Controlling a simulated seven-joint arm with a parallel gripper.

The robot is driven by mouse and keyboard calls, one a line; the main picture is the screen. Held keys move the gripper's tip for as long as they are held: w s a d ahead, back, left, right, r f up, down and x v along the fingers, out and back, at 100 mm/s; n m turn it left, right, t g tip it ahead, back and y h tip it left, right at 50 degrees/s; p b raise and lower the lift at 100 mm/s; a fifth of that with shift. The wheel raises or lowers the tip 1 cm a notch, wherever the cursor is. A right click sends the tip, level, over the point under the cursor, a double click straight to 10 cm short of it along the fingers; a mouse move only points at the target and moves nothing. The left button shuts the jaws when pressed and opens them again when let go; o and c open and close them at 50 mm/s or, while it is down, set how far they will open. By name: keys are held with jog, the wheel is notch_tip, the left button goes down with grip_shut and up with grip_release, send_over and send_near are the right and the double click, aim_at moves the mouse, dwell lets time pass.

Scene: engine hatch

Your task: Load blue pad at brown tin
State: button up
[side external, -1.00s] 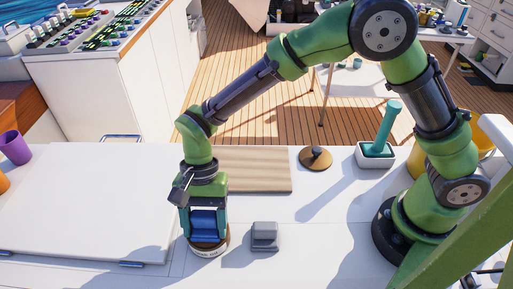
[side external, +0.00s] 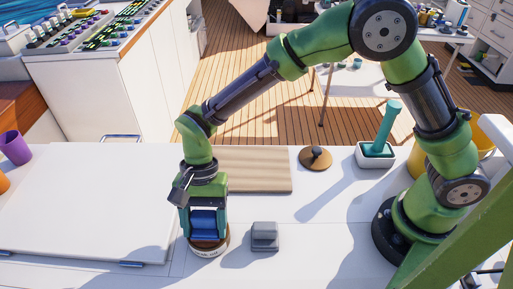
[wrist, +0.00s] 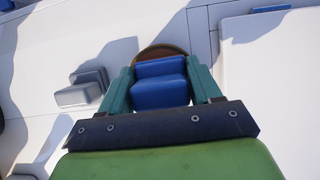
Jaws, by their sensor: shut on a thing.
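The blue pad (side external: 206,224) is between the fingers of my gripper (side external: 208,234), which is shut on it. It also shows in the wrist view (wrist: 159,86), with a ridge or step across it. The brown tin (side external: 209,249) is directly below the gripper, with a pale, lettered outer side and a brown inside. In the wrist view only the tin's far brown rim (wrist: 160,49) shows beyond the pad. The fingertips and pad are at the tin's mouth. I cannot tell whether the pad touches the tin.
A grey block (side external: 265,236) stands just right of the tin. A brown lid with a knob (side external: 316,158) and a white mortar with a teal pestle (side external: 376,150) are farther back. A large white hatch panel (side external: 85,205) lies left, and a beige board (side external: 250,169) lies behind.

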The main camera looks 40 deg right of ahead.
aim_at(203, 216)
jog(key=shift+r, duration=3.45)
jog(key=w+d+r, duration=0.2)
jog(key=w+d, duration=0.2)
jog(key=d, duration=0.5)
jog(key=w+d+r, duration=0.1)
jog(key=w+d, duration=0.4)
jog(key=d, duration=0.4)
jog(key=s+d+r+n+h, duration=0.1)
jog(key=d+r+n, duration=0.1)
jog(key=d+n, duration=0.2)
jog(key=s+d+r+n+g+h, duration=0.1)
jog(key=d+n, duration=0.4)
jog(key=d, duration=0.5)
jog(key=shift+s+r+h, duration=0.6)
jog(key=shift+r, duration=0.1)
